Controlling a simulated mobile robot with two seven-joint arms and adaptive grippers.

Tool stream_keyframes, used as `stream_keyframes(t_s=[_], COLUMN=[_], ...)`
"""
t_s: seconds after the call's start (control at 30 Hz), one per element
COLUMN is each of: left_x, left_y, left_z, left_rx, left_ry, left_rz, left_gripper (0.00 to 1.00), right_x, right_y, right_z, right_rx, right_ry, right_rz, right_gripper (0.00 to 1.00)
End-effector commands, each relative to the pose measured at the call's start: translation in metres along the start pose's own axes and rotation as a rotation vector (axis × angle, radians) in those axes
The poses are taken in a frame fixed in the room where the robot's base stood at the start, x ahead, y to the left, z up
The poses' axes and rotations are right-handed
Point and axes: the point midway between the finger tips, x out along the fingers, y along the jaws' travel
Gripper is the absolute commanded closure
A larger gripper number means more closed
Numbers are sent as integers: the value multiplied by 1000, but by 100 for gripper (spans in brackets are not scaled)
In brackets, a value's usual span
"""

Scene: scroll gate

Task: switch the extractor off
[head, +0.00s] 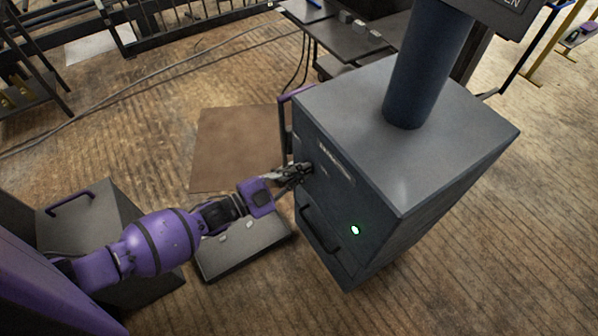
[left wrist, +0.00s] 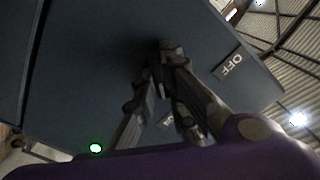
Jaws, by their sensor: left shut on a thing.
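The extractor (head: 440,150) is a dark blue-grey box with a thick round pipe (head: 425,75) rising from its top. A round green lamp (head: 354,230) glows on its front; it also shows in the left wrist view (left wrist: 96,148). My left gripper (head: 305,170) reaches the upper left of that front. In the left wrist view, its fingers (left wrist: 168,62) are shut on the switch, which they mostly hide. An OFF label (left wrist: 233,64) is on the panel to the right of the fingers. Another label (left wrist: 168,120), partly hidden, lies lower. My right gripper is out of view.
A handle (head: 320,228) sits low on the extractor's front. A flat grey case (head: 245,245) lies on the floor below my left forearm. A brown mat (head: 235,145) lies behind it. A dark table (head: 340,35) stands at the back. Wooden floor is open at the right.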

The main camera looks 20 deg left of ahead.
Motion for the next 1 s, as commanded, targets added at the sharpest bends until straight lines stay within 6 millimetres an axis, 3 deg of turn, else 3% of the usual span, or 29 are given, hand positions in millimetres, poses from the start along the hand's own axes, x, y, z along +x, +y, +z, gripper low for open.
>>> stream_keyframes(t_s=[0.47, 1.0], left_x=[0, 0], left_y=[0, -2], left_z=[0, 0], left_rx=[-119, -603], left_ry=[0, 1], left_rz=[0, 1], left_gripper=[100, 100], right_x=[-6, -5], right_y=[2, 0], right_z=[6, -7], right_rx=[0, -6], right_ry=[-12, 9], right_rz=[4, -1], right_gripper=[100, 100])
